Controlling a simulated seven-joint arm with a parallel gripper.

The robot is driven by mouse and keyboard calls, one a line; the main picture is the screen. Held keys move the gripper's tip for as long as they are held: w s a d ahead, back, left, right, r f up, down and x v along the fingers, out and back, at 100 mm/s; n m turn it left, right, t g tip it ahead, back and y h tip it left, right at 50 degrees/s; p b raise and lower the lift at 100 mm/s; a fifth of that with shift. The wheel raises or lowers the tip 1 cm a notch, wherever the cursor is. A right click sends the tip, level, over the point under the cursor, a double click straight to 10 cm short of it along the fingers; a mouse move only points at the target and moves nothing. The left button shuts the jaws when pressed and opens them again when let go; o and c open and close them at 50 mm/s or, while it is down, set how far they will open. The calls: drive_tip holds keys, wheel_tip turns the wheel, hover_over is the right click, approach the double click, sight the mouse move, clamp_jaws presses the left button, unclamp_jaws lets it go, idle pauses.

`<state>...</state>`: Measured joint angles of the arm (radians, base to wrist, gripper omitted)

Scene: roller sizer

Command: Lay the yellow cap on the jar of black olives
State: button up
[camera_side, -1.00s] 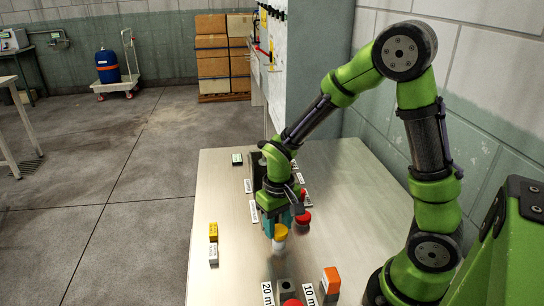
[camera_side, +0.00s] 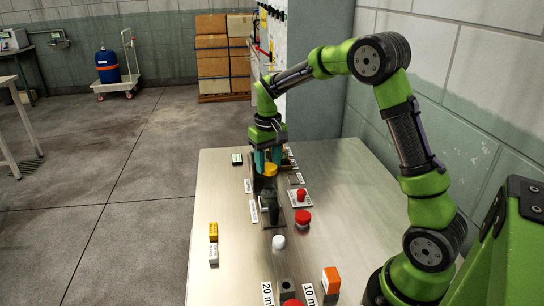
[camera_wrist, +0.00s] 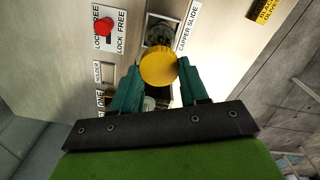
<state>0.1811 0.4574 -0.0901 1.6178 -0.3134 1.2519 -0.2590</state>
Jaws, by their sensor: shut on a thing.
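The yellow cap (camera_side: 271,170) is a short round disc between my gripper's teal fingers. In the wrist view it shows as a yellow disc (camera_wrist: 158,67) at the fingertips. My gripper (camera_side: 267,164) is shut on it and holds it over the far part of the table, near a dark upright mechanism (camera_side: 268,205). I cannot make out the jar of black olives for certain. A dark round part (camera_wrist: 160,30) sits beside the "CAPPER SLIDE" label, just beyond the cap; I cannot tell whether it is the jar.
A white round-topped piece (camera_side: 278,242) and a red-topped piece (camera_side: 303,217) stand nearer the camera. A red knob (camera_side: 301,195) sits on the "LOCK FREE" plate. An orange-topped block (camera_side: 331,280) is at the front. The table's left side is mostly clear around a yellow block (camera_side: 213,231).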

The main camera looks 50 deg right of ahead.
sight(268, 187)
drive_tip(key=shift+f, duration=2.85)
drive_tip(key=o, duration=1.5)
drive_tip(key=shift+r, duration=0.1)
drive_tip(key=shift+r, duration=3.4)
